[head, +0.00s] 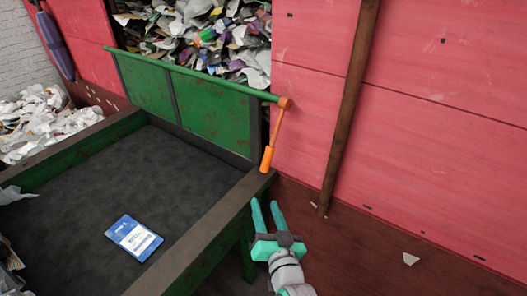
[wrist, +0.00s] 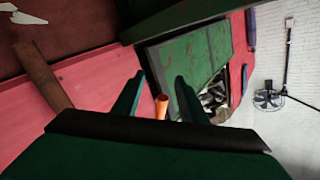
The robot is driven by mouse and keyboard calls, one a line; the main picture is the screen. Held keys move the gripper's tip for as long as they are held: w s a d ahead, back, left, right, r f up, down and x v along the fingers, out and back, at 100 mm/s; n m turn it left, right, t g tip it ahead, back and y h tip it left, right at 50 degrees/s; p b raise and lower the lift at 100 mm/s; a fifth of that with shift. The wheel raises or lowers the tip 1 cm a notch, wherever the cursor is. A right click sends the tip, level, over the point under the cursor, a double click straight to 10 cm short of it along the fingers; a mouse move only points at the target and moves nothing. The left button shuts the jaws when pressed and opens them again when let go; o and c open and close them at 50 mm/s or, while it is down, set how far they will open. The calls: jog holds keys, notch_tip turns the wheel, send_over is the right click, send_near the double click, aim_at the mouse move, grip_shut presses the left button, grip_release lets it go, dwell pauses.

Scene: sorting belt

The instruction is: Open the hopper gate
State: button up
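The green hopper gate (head: 205,108) stands across the hopper opening at the back of the belt, with paper waste behind and above it. An orange lever (head: 275,135) hangs down from the right end of the gate's top bar. Its thicker handle end also shows in the wrist view (wrist: 161,107), between my fingertips in the picture. My gripper (head: 267,205) is open and empty, with its two teal fingers apart. In the head view it is below the lever's handle and appears clear of it. The wrist view shows the gripper's open fingers (wrist: 155,92) too.
The dark belt (head: 70,190) carries a blue and white packet (head: 134,238). A wooden post (head: 349,100) leans on the red wall (head: 440,110) at right. White scraps lie on the floor.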

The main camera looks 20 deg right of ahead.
jog(key=n+y, duration=0.1)
send_near(270, 162)
jog(key=shift+t, duration=0.3)
jog(key=w, duration=0.1)
jog(key=w+f, duration=0.1)
jog(key=w, duration=0.2)
jog(key=shift+w+a+f, duration=0.15)
jog(key=shift+w+a, duration=0.1)
jog(key=shift+a, duration=0.05)
jog(key=shift+d+r, duration=0.3)
jog(key=shift+r, duration=0.2)
jog(key=w, duration=1)
jog(key=shift+w, duration=0.35)
jog(key=shift+a, duration=0.15)
grip_shut()
